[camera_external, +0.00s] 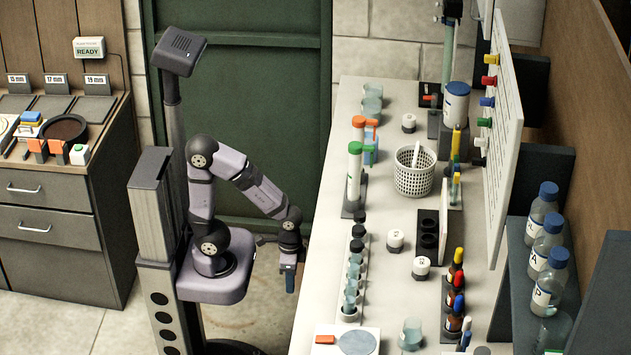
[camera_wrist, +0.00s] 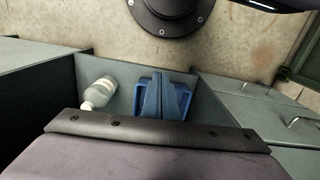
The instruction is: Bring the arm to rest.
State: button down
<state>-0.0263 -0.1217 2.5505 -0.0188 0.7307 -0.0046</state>
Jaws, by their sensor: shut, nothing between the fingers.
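My arm is bent, with its upper links raised and the forearm sloping down to the right in the external view. My gripper (camera_external: 290,279) hangs pointing down, just left of the long white counter's (camera_external: 318,270) near edge. It is apart from the counter's objects and over the floor side. In the wrist view my gripper (camera_wrist: 163,98) shows as blue fingers, close together and empty. My own dark-edged purple body fills the bottom of that view.
A bottle (camera_wrist: 99,93) shows left of the fingers in a grey-walled space. The counter holds a tube rack (camera_external: 351,283), a white basket (camera_external: 414,172) and several small bottles. A drawer cabinet (camera_external: 62,205) stands at left.

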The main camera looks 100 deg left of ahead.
notch_tip(320, 180, up, 30)
jog(key=p, duration=3)
notch_tip(320, 180, down, 25)
jog(key=b, duration=2.5)
jog(key=shift+d+f+m+b, duration=0.15)
jog(key=shift+m+b, duration=0.15)
jog(key=shift+b, duration=0.05)
